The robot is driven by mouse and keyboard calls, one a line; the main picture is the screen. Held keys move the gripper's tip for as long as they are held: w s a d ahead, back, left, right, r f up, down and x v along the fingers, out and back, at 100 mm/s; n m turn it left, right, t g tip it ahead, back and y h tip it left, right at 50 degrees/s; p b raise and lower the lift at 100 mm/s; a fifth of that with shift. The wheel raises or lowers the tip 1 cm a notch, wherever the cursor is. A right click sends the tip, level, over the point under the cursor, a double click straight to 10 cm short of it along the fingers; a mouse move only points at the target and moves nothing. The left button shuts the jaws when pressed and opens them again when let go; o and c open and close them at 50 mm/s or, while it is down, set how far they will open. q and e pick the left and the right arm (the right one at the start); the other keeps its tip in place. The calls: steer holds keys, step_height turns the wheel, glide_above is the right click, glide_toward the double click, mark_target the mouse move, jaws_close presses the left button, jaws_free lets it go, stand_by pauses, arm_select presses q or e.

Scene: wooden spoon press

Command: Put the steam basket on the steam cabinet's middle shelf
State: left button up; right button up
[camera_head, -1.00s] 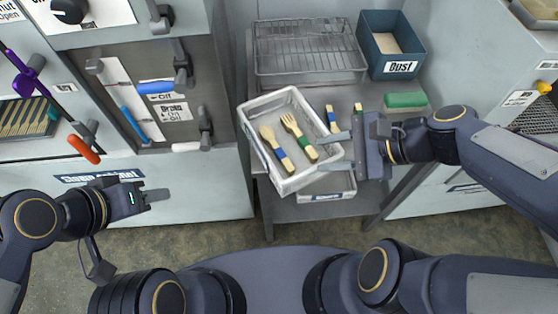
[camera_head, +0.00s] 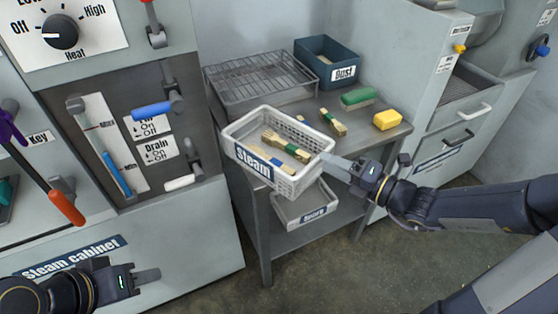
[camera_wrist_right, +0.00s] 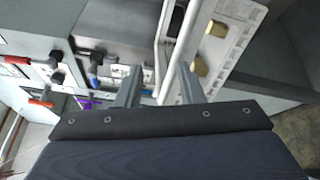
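The steam basket (camera_head: 238,151) is white, slatted and labelled "Steam". It holds wooden utensils with green and blue bands. It is at the front of the work table, partly beyond its edge. My right gripper (camera_head: 335,166) has its fingers at the basket's right end; the wrist view shows them around its white rim (camera_wrist_right: 176,45). The steam cabinet (camera_head: 200,235) stands at left, with a heat dial and a dark front panel with a blue handle (camera_head: 153,110). No inner shelf shows. My left gripper (camera_head: 145,277) is low before the cabinet, empty; its finger gap is unclear.
On the table (camera_head: 375,140) are a wire rack (camera_head: 260,78), a blue "Dust" bin (camera_head: 326,63), a green block (camera_head: 357,97), a yellow block (camera_head: 387,119) and loose utensils. A white tray (camera_head: 303,207) sits on the shelf below. An orange-handled lever (camera_head: 67,207) is at left.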

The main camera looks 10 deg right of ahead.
mark_target(319, 150)
steer(key=w+f+m+b, duration=0.1)
steer(key=w+m, duration=0.1)
steer(key=w+f+m+t+h+b, duration=0.1)
steer(key=w, duration=0.1)
steer(key=w+f+m+t+h+b, duration=0.1)
steer(key=w+m, duration=0.1)
steer(key=w, duration=0.1)
steer(key=shift+w+a+m, duration=0.1)
steer(key=shift+a+m, duration=0.2)
steer(key=shift+a, duration=0.1)
steer(key=shift+w+a+r, duration=0.1)
steer(key=shift+w+a, duration=0.05)
steer(key=shift+w, duration=0.1)
steer(key=shift+c, duration=0.4)
jaws_close()
